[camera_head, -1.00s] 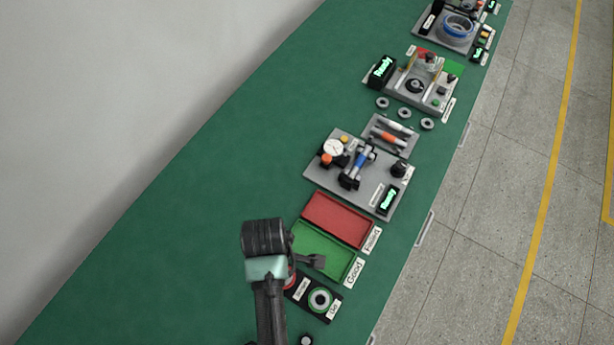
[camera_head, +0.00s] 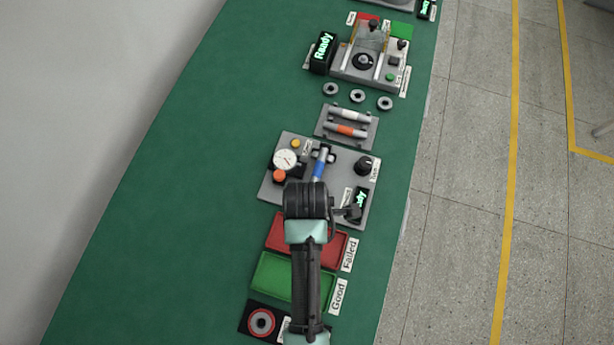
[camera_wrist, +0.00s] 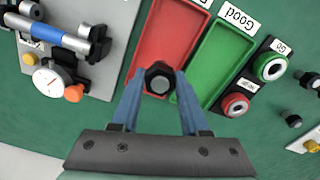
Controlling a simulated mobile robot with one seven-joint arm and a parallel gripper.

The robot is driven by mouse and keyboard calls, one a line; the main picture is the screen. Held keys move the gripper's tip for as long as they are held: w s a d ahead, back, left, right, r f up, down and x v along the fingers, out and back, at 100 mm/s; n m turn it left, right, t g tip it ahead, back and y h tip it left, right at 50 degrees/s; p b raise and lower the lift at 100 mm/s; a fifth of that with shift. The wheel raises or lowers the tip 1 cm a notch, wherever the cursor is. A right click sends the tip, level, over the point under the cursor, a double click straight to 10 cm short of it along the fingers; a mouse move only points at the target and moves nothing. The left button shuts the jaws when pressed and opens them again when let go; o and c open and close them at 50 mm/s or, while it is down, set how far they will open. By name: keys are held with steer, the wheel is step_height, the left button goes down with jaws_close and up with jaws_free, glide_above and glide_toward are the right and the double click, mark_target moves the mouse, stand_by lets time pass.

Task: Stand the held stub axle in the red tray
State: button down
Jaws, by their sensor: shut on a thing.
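The held stub axle (camera_wrist: 160,80) shows end-on in the wrist view as a dark hexagonal piece with a grey round end. My gripper (camera_wrist: 160,88) is shut on it, one blue finger on each side. The red tray (camera_wrist: 178,30) lies below and behind the axle in that view; whether they touch cannot be told. In the head view the red tray (camera_head: 330,246) is labelled Failed and partly covered by my arm.
The green tray (camera_head: 276,277), labelled Good, adjoins the red one. A grey gauge fixture (camera_head: 268,190) with a dial (camera_head: 285,160) and a blue-banded shaft (camera_head: 319,168) stands just beyond the red tray. A button panel (camera_head: 262,321) lies nearer. The green bench is clear at left.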

steer(key=f, duration=0.3)
steer(key=shift+s+f, duration=0.2)
steer(key=shift+s, duration=0.05)
steer(key=shift+f, duration=2.2)
steer(key=shift+f, duration=0.15)
steer(key=shift+c, duration=2)
jaws_free()
